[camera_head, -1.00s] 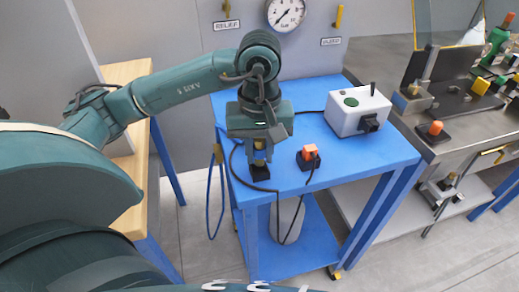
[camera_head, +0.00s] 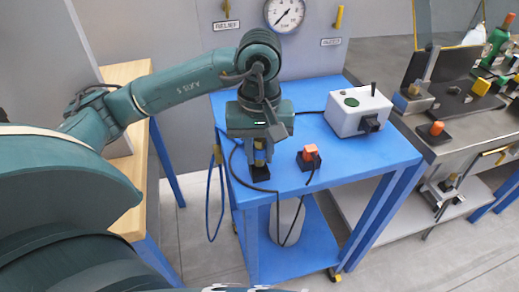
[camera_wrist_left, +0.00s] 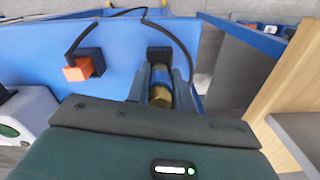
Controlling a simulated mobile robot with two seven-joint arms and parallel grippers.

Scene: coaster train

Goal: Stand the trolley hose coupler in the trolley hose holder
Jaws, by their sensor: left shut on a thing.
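The trolley hose coupler, a brass and blue cylinder (camera_wrist_left: 160,90), is between the fingers of my left gripper (camera_head: 260,155). The gripper points down over the left front part of the blue trolley top and is shut on the coupler. A black square block (camera_head: 260,173), which looks like the trolley hose holder, lies directly below; it also shows in the left wrist view (camera_wrist_left: 158,53). The coupler looks upright and its lower end meets the block in the picture. I cannot tell how deep it sits. A black hose curves away beside it. My right gripper is out of view.
An orange-topped piece in a black block (camera_head: 309,157) stands to the right on the blue trolley (camera_head: 345,170). A white box (camera_head: 358,110) with a green button is behind it. A blue hose loop (camera_head: 214,195) hangs at the left edge. A steel bench (camera_head: 455,145) is at right.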

